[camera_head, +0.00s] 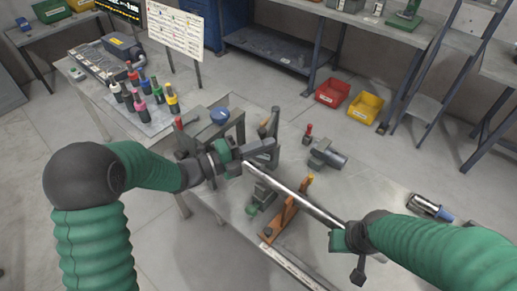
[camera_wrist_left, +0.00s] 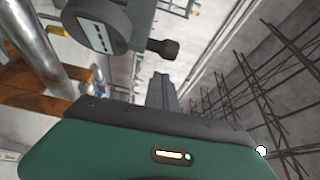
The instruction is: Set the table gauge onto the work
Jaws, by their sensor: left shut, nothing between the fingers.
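A long silver bar (camera_head: 300,195), which looks like the work, slants across the bench over an orange support (camera_head: 287,208). My left gripper (camera_head: 272,148) is shut and empty, just above the bar's far left end. Its closed fingers (camera_wrist_left: 162,95) also show in the left wrist view. A dark round device (camera_wrist_left: 95,25) with a pale marked face and a black knob shows there. It may be the table gauge, but I cannot tell. My right gripper (camera_head: 343,238) is at the bar's near end; its fingers are too hidden to tell whether they hold it.
A grey device with a cylinder (camera_head: 326,157) and a red-topped item (camera_head: 308,134) stand right of the bar. A silver cylinder (camera_head: 428,207) lies by the right arm. Several coloured bottles (camera_head: 145,93) stand behind left. Red (camera_head: 332,92) and yellow (camera_head: 365,107) bins sit on the floor.

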